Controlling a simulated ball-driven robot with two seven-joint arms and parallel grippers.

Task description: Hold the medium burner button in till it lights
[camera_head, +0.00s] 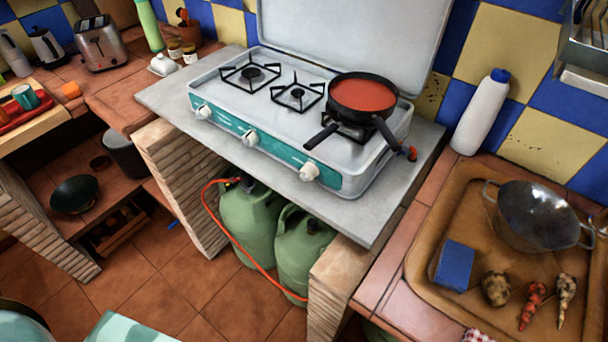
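A white camping stove (222,92) with a raised lid (350,40) stands on a grey counter slab. Its teal front panel has three white knobs: a left knob (203,112), a middle knob (250,138) and a right knob (309,173). I cannot tell from markings which one is the medium burner button. The left burner (252,73) and the middle burner (298,93) are bare, and no flame shows on them. A dark pan (363,96) with red contents covers most of the right burner. Neither of my grippers is in view.
Two green gas bottles (250,222) with an orange hose stand under the slab. At right are a white bottle (482,112) and a tray (425,235) with a metal colander (535,215), blue box and vegetables. A toaster (100,42) stands at left. The slab's front edge (285,197) is clear.

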